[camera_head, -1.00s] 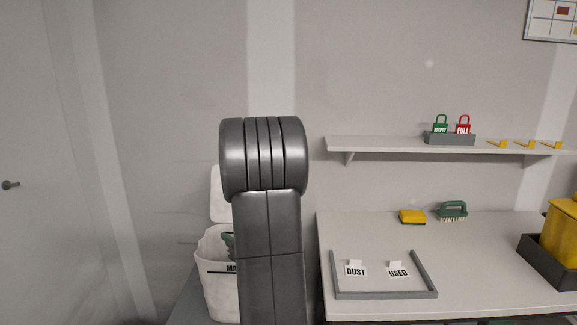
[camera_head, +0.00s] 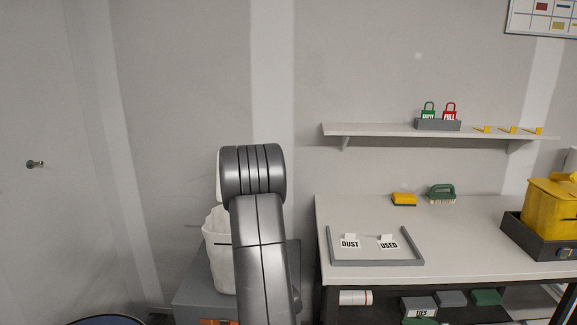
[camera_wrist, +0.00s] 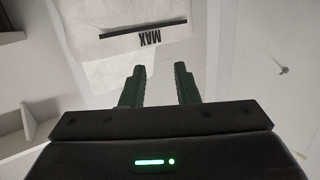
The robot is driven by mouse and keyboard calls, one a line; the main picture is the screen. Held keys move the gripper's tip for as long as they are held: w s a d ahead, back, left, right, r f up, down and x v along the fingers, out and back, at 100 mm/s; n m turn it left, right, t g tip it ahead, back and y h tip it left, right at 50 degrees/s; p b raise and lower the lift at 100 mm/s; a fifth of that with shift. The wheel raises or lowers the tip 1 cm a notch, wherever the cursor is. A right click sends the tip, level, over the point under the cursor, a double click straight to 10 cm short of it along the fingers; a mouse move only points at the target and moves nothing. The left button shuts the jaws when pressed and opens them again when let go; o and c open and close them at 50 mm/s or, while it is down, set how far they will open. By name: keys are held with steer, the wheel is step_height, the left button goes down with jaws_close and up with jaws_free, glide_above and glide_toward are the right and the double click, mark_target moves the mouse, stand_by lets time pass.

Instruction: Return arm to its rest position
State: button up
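My arm stands up in the middle of the head view, its dark grey elbow in front of the wall. My gripper does not show in the head view. In the wrist view my gripper (camera_wrist: 159,68) has two green fingers standing apart, with nothing visible between them. The bag also shows in the head view (camera_head: 217,262), partly hidden behind my arm.
A bench (camera_head: 460,235) on the right holds a grey frame (camera_head: 375,262) with DUST and USED cards, a sponge (camera_head: 404,199), a green brush (camera_head: 441,192) and a yellow canister (camera_head: 553,208) in a dark tray. A shelf (camera_head: 370,130) is above.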

steer(key=f, duration=0.1)
steer(key=d+f, duration=0.1)
steer(key=f+m+h, duration=0.1)
steer(key=shift+s+d+f+t, duration=0.2)
steer(key=shift+d+t, duration=0.05)
steer(key=shift+t, duration=0.05)
steer(key=shift+b, duration=0.3)
